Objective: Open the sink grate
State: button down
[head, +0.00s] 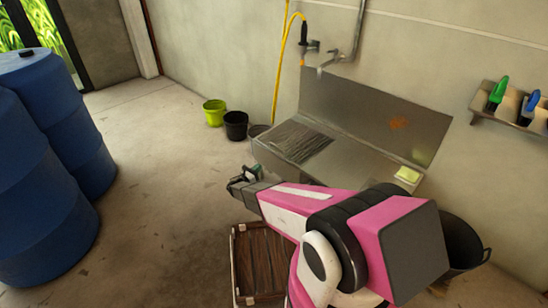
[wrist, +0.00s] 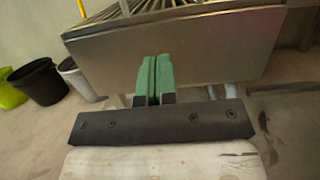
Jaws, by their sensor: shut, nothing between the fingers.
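The sink grate (head: 294,141) is a dark barred panel lying flat over the left part of the steel sink (head: 357,160) in the head view. In the wrist view the grate's bars (wrist: 128,12) show at the top, above the sink's plain front panel (wrist: 190,50). My gripper (head: 239,180) is in front of the sink's left end, lower than the grate and apart from it. In the wrist view my gripper's green fingers (wrist: 154,80) are together and empty, pointing at the front panel. I cannot tell whether they touch it.
Green (head: 214,112) and black (head: 236,125) buckets stand left of the sink. A yellow hose (head: 280,70) hangs behind. A yellow sponge (head: 407,175) lies at the sink's right. A wooden crate (head: 236,270) is on the floor below my arm. Blue barrels (head: 40,190) stand left; the floor between is clear.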

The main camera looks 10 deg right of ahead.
aim_at(272, 151)
jog(key=x, duration=0.9)
jog(key=shift+w, duration=0.15)
jog(key=d+r, duration=0.1)
jog(key=w+r, duration=0.1)
jog(key=shift+w+d+r, duration=0.1)
jog(key=shift+d+r, duration=0.25)
jog(key=shift+d, duration=0.05)
jog(key=shift+w+d+r, duration=0.2)
jog(key=shift+d+r, duration=0.05)
jog(key=shift+r, duration=0.2)
